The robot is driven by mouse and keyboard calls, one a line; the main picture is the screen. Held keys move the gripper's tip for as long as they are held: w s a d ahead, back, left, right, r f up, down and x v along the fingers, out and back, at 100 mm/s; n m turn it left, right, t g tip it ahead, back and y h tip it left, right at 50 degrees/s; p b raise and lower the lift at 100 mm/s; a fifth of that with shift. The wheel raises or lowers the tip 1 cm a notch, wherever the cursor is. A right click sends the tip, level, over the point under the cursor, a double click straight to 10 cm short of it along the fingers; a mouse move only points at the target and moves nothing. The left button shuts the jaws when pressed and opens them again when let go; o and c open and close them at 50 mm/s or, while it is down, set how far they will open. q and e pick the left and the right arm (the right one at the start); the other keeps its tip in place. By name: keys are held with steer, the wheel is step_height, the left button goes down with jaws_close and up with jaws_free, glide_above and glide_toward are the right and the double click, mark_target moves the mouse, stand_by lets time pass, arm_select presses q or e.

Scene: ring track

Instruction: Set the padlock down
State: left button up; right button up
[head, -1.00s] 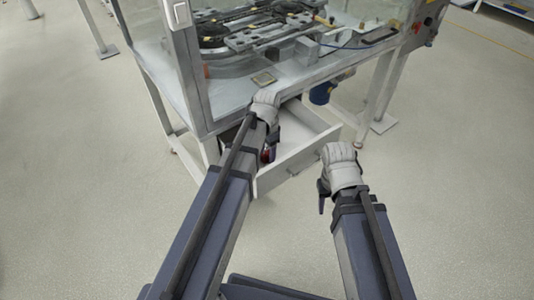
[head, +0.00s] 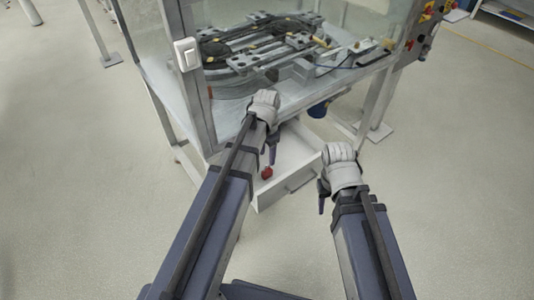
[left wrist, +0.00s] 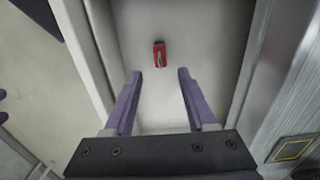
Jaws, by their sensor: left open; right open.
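The red padlock (head: 266,173) lies on the floor of the open white drawer (head: 301,150), near its left side. In the left wrist view the padlock (left wrist: 160,54) lies beyond my fingertips, a little above the middle, with nothing touching it. My left gripper (head: 271,155) is over the drawer, open and empty; in the left wrist view its two purple fingers (left wrist: 160,73) stand apart. My right gripper (head: 321,197) is open to the right of the drawer, outside it, and seems empty.
The machine table (head: 225,125) with its glass walls and ring track (head: 262,50) stands above and behind the drawer. A blue cylinder (head: 319,109) hangs below the table edge. The table leg (head: 365,115) stands right of the drawer. Open floor lies on both sides.

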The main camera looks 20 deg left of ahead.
arm_select(q)
step_height(320, 180, up, 3)
steer(key=shift+f+p, duration=0.2)
steer(key=shift+p, duration=0.55)
steer(key=s+d+n+y, duration=0.1)
steer(key=s+d+n, duration=0.2)
steer(key=s+d, duration=0.7)
steer(key=s, duration=0.4)
steer(key=shift+s+d+n, duration=0.25)
steer(key=shift+d+n, duration=0.15)
arm_select(e)
step_height(320, 180, up, 2)
steer(key=shift+r, duration=0.2)
arm_select(q)
steer(key=shift+a, duration=0.1)
arm_select(e)
steer(key=shift+a, duration=0.1)
